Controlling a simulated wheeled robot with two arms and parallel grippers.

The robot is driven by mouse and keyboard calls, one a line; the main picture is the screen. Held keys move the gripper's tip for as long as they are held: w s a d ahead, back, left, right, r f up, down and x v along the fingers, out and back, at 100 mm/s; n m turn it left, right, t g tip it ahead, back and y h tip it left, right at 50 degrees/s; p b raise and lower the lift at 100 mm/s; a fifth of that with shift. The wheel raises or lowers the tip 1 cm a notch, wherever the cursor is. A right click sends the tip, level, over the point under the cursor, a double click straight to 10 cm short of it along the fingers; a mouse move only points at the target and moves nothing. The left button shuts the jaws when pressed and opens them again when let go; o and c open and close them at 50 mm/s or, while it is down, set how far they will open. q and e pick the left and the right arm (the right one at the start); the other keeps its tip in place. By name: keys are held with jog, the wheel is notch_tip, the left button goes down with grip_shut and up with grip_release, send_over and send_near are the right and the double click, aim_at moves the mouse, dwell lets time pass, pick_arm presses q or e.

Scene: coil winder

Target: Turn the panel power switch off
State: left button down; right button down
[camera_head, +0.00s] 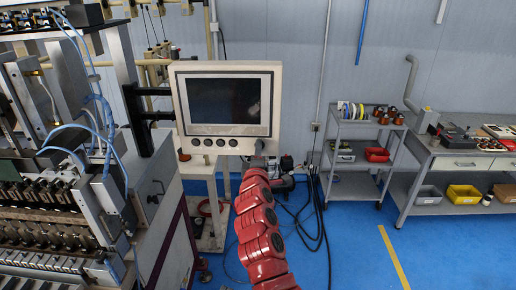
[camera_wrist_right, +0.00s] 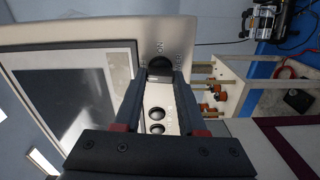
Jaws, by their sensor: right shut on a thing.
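The control panel (camera_head: 226,107) is a pale box with a dark screen and a row of several dark round knobs under it. My right gripper (camera_head: 259,147) is at the panel's lower right corner in the head view and hides what is there. In the right wrist view the panel power switch (camera_wrist_right: 160,66) is a black round knob near the panel's corner with small lettering around it. The fingers of my right gripper (camera_wrist_right: 160,80) are closed around it. Which way the switch points is hard to tell. My left gripper is not in view.
The winding machine (camera_head: 60,200) stands close on the left. A grey cart (camera_head: 362,140) and a workbench (camera_head: 465,155) with bins stand at the right. Cables (camera_head: 318,220) hang behind my right arm. The blue floor (camera_head: 350,245) is clear at the front right.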

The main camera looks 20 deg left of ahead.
jog(key=shift+f+n+p, duration=0.1)
jog(key=shift+n+p, duration=0.2)
jog(key=shift+n, duration=0.4)
jog(key=shift+c, duration=2.4)
grip_release()
